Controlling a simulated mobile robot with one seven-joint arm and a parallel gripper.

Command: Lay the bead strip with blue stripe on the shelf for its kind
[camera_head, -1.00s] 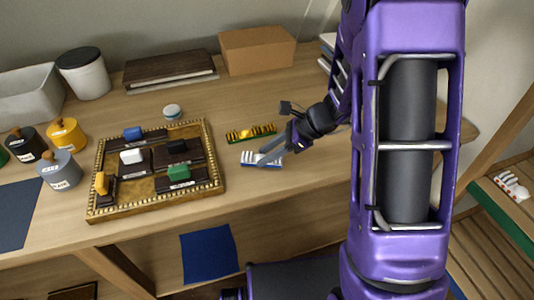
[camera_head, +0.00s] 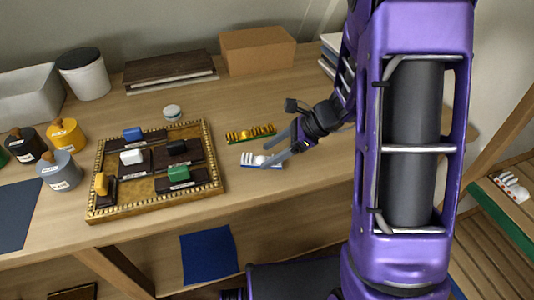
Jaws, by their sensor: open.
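The bead strip with blue stripe (camera_head: 249,159) lies on the tabletop, with white beads along a blue lower edge. My gripper (camera_head: 266,154) reaches in from the right, its fingers spread apart. The fingertips are over or beside the right part of this strip and hide some of it; I cannot tell whether they touch it. A shelf with a green front edge (camera_head: 497,226) stands at the far right, partly cut off. A strip with white and red beads (camera_head: 511,186) lies on it. A little blue shows lower down, mostly hidden behind my arm.
A gold bead strip with a green edge (camera_head: 250,133) lies just behind the white one. A gilt-framed tray (camera_head: 150,207) with several coloured blocks is to the left. My arm covers the right side.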

